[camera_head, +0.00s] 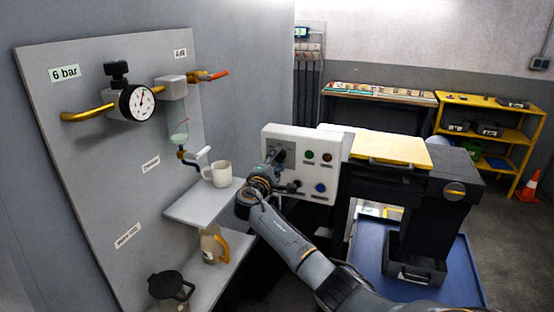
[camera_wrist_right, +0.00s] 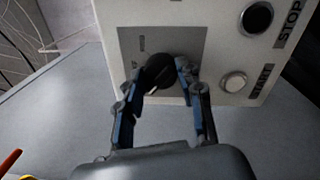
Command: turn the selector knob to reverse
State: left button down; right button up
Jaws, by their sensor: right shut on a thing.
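The selector knob (camera_wrist_right: 157,70) is a black round knob on a grey plate on the front of a pale control panel (camera_head: 322,178). A light pointer line shows on it, but the position it points to cannot be read. My right gripper (camera_wrist_right: 160,80) is shut on the knob, with one blue-grey finger on each side in the wrist view. In the head view my right gripper (camera_head: 268,176) is at the left part of the panel and hides part of the plate. My left gripper is not in view.
A STOP button (camera_wrist_right: 257,17) and a white START button (camera_wrist_right: 234,82) sit right of the knob in the wrist view. In the head view, a white mug (camera_head: 218,174) stands on a shelf left of my gripper. A yellow-topped machine (camera_head: 390,149) is at right.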

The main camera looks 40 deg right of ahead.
jog(key=shift+f, duration=0.1)
dwell(0.3)
jog(key=o, duration=1.2)
jog(key=shift+c, duration=0.2)
jog(key=v, duration=1.2)
